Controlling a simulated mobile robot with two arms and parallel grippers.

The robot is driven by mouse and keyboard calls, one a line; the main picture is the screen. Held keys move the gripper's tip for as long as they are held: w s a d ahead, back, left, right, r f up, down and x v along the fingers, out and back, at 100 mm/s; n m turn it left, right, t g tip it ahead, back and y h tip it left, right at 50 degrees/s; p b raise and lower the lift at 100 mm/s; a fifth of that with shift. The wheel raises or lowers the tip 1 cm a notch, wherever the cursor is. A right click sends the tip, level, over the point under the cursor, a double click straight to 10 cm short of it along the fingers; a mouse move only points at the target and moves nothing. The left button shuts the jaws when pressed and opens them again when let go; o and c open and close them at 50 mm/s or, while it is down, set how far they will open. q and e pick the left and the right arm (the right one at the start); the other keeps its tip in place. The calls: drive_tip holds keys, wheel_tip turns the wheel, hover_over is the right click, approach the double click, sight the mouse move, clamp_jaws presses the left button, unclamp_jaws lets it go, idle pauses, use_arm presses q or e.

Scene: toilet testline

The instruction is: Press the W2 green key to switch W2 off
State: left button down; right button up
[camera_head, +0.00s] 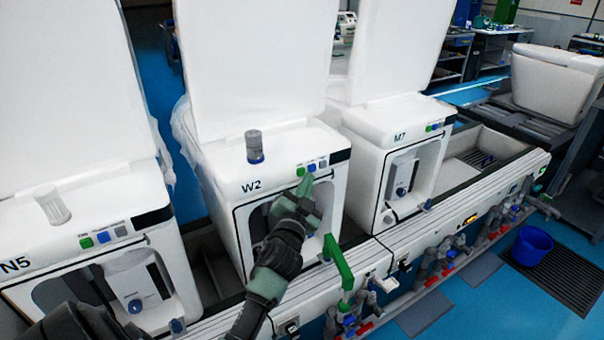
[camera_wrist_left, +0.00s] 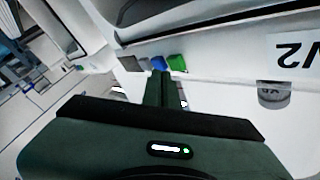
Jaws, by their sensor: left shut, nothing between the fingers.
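The W2 unit (camera_head: 262,205) is a white box with a raised lid, marked W2. Its key row sits on the front top edge: a green key (camera_head: 300,171), a blue key (camera_head: 312,167) and a grey key. In the left wrist view the green key (camera_wrist_left: 177,63) is right of the blue key (camera_wrist_left: 158,62), with the grey key (camera_wrist_left: 130,63) farther left. My left gripper (camera_head: 306,183) is shut and empty, its tips just in front of the keys. In the wrist view the fingertips (camera_wrist_left: 160,75) overlap the blue key's lower edge, beside the green one; contact cannot be told. My right gripper is not in view.
N5 unit (camera_head: 85,250) stands left and M7 unit (camera_head: 395,150) right, both with similar keys. A clear cup with a blue base (camera_head: 254,147) stands on W2. A green bent bar (camera_head: 340,265) rises from the bench front near my arm. A blue bucket (camera_head: 532,246) is on the floor.

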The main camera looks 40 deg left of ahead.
use_arm(q)
drive_tip(key=s+d, duration=0.2)
drive_tip(key=d, duration=0.3)
drive_tip(key=shift+s+d+b, duration=0.15)
drive_tip(key=shift+d+b, duration=0.15)
idle(0.6)
